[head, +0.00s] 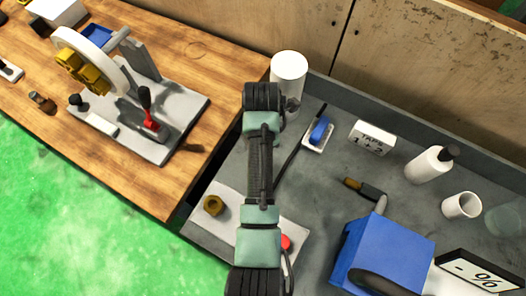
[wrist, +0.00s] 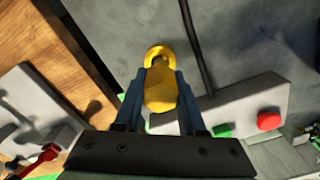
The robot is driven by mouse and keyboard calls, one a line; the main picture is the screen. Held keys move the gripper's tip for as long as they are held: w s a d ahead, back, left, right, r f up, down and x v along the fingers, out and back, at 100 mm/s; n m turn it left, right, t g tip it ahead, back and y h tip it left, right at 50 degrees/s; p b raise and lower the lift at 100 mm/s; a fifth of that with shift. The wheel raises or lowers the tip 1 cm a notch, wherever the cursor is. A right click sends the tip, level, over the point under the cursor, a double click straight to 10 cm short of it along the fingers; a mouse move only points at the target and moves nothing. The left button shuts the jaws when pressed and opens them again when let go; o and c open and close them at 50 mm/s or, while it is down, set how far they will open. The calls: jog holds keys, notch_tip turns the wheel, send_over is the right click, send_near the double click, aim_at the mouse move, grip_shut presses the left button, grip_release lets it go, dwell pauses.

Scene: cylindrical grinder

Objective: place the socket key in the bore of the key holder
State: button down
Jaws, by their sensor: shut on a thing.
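In the wrist view my gripper (wrist: 160,82) is shut on a yellow, brass-like piece, which I take for the socket key (wrist: 161,97). A round yellow rim (wrist: 157,52) shows just beyond the fingertips; I cannot tell whether it belongs to the held piece or is separate. In the head view a brass piece with a dark opening (head: 213,205) shows left of my arm, over a pale box. I cannot tell for certain whether it is the key holder. My arm hides the gripper in the head view.
The pale button box (wrist: 250,100) has a red button (wrist: 268,121) and a green one. A grinder model (head: 140,115) stands on the wooden bench at left. A white cylinder (head: 289,70), a blue box (head: 385,255), a bottle (head: 430,164) and a cup (head: 461,206) stand on the grey surface.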

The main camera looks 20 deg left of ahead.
jog(key=shift+f, duration=1.25)
jog(key=shift+f, duration=0.1)
jog(key=shift+c, duration=2.4)
grip_release()
notch_tip(320, 180, up, 11)
jog(key=shift+r+p, duration=0.2)
jog(key=shift+p, duration=0.2)
jog(key=shift+r+p, duration=0.5)
